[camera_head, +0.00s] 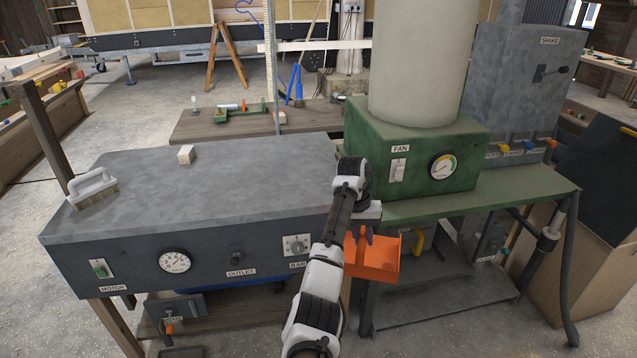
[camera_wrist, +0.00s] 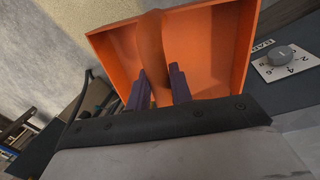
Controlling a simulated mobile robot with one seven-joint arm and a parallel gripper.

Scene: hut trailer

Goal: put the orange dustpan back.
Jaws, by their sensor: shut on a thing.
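The orange dustpan (camera_head: 376,262) hangs in front of the gap between the grey bench and the green stand. My gripper (camera_head: 366,233) is shut on it, and my arm partly covers the grip in the head view. In the wrist view the dustpan (camera_wrist: 208,50) fills the upper middle. There the two purple fingers of my gripper (camera_wrist: 160,88) close on its upright handle part. The pan looks empty in the wrist view. I cannot tell whether it touches the bench front.
The grey bench (camera_head: 220,180) carries a brush (camera_head: 94,188) and a small wood block (camera_head: 186,154). The green stand (camera_head: 520,187) holds the fan box (camera_head: 420,150). A low shelf (camera_head: 430,300) lies under the stand.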

